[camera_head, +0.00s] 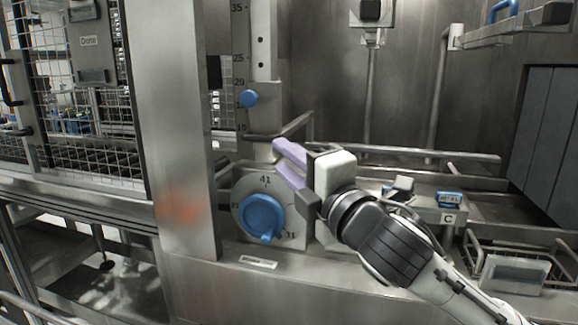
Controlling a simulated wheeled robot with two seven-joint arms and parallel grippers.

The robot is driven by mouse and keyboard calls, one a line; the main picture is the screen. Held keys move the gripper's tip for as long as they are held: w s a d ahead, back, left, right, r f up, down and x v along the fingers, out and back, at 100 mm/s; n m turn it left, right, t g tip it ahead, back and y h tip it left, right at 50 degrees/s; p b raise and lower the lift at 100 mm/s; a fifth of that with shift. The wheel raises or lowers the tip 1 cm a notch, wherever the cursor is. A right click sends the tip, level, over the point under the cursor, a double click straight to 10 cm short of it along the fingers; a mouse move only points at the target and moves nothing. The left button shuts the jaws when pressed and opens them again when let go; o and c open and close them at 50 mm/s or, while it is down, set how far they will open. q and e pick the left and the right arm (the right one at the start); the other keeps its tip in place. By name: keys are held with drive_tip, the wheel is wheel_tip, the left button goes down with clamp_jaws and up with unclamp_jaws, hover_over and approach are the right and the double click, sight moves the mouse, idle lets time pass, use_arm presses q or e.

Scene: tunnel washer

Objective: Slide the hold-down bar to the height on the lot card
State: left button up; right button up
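A vertical height scale (239,45) with printed numbers stands left of centre. My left gripper is out of view. I cannot pick out a readable lot card.
A dial with a large blue knob (262,217) is just below my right gripper. A steel post (175,120) and mesh guard (75,75) stand at left. A wire basket (515,270) is at lower right. A small blue item (449,199) lies above the C label.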

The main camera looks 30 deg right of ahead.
drive_tip(key=shift+s, duration=0.4)
drive_tip(key=shift+f, duration=0.1)
